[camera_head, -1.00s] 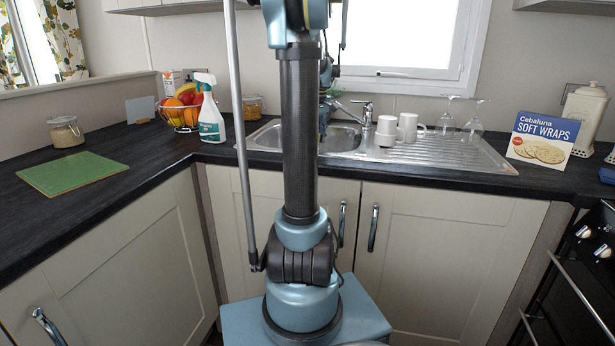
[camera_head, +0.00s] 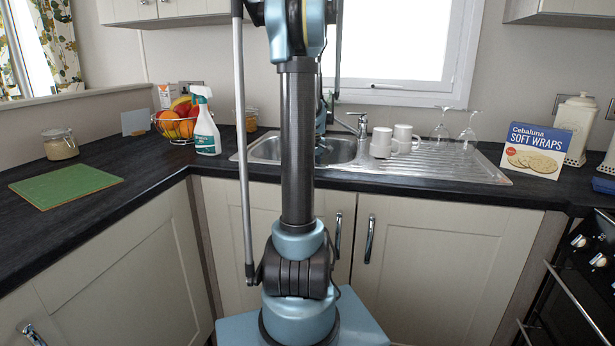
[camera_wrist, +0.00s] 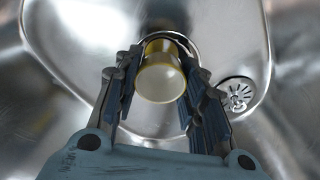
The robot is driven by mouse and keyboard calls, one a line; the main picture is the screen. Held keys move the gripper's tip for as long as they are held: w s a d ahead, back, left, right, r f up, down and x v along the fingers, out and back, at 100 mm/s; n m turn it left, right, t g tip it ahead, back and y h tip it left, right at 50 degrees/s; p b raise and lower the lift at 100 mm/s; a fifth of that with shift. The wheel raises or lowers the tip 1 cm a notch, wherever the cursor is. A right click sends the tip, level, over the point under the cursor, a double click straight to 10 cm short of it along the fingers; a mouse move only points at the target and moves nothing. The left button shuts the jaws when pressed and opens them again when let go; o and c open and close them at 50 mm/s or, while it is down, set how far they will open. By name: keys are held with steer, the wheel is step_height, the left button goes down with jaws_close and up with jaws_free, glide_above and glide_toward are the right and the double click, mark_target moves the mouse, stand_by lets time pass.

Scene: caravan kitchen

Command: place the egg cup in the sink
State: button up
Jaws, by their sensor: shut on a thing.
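My gripper (camera_wrist: 160,92) is shut on the egg cup (camera_wrist: 161,80), a small yellowish cup with a pale inside, in the wrist view. One finger lies on each side of it. The steel sink (camera_wrist: 75,35) fills the background, and the cup is over the basin. I cannot tell whether the cup touches the bottom. In the head view the sink basin (camera_head: 340,151) is partly behind my arm, and the cup is hidden there.
A round drain (camera_wrist: 238,95) lies right of the cup. The tap (camera_head: 361,122) stands behind the basin. White mugs (camera_head: 382,142) and upturned glasses (camera_head: 467,135) stand on the drainer at right. A spray bottle (camera_head: 207,135) and fruit bowl (camera_head: 177,127) stand at left.

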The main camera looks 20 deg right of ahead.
steer(key=shift+f, duration=0.15)
steer(key=o, duration=1.1)
steer(key=r, duration=0.4)
steer(key=s+r, duration=0.1)
steer(key=r, duration=0.7)
steer(key=shift+s+d, duration=0.2)
steer(key=shift+s, duration=0.2)
steer(key=shift+a+r, duration=0.1)
